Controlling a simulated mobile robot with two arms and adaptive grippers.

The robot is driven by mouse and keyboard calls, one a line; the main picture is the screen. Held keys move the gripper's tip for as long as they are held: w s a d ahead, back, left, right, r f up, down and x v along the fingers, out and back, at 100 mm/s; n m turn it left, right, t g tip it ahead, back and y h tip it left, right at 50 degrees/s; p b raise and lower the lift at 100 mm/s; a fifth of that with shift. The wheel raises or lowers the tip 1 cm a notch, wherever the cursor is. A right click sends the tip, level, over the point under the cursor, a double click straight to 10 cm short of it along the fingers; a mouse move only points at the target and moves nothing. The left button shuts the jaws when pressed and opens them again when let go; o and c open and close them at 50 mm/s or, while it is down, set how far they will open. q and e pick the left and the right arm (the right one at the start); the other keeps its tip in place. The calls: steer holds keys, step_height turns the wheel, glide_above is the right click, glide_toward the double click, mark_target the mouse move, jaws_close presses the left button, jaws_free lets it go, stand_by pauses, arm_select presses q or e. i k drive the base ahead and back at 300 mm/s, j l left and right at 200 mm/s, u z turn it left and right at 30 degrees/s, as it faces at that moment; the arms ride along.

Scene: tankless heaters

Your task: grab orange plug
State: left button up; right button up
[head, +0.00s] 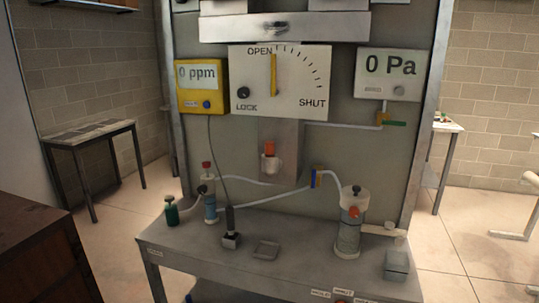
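An orange plug-like piece (269,147) sits upright in a small white holder (269,165) on the back panel, below the OPEN/SHUT dial. Another small orange piece (342,292) shows at the bench's front edge, partly cut off by the picture's bottom. I cannot tell for sure which one is the task's orange plug. Neither of my grippers is in view.
The grey bench (200,256) holds a slim red-capped cylinder (209,205), a green bottle (171,212), a black probe (231,225) and a grey box (397,263). Thin tubes cross before the panel. A yellow meter (203,90) and pressure display (388,75) hang above. The bench's front middle is mostly clear.

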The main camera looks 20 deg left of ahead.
mark_target(270, 145)
steer(key=i+j, duration=0.1)
steer(key=j, duration=0.8)
steer(key=i+j, duration=0.15)
steer(key=j, duration=0.3)
